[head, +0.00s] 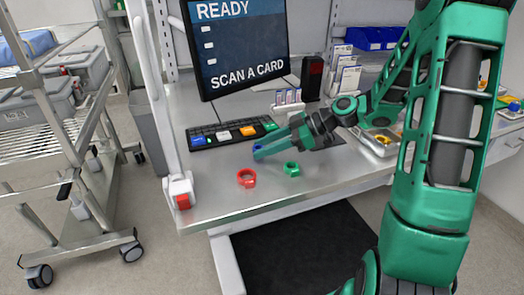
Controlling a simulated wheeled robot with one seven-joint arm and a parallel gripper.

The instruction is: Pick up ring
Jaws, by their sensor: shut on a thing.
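A red ring (247,178) lies near the front edge of the metal table (215,205). A green ring (291,169) lies to its right. A small blue ring (257,147) shows at the tips of my gripper (260,153), behind the red ring. My gripper reaches in from the right and is shut on the blue ring, which the fingers partly hide. I cannot tell whether the blue ring touches the table.
A keyboard (230,133) with coloured keys lies behind the gripper, below a monitor (240,40). A metal tray (382,143) stands to the right, partly behind my arm. A white post (160,100) rises at the table's left edge. The front left tabletop is clear.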

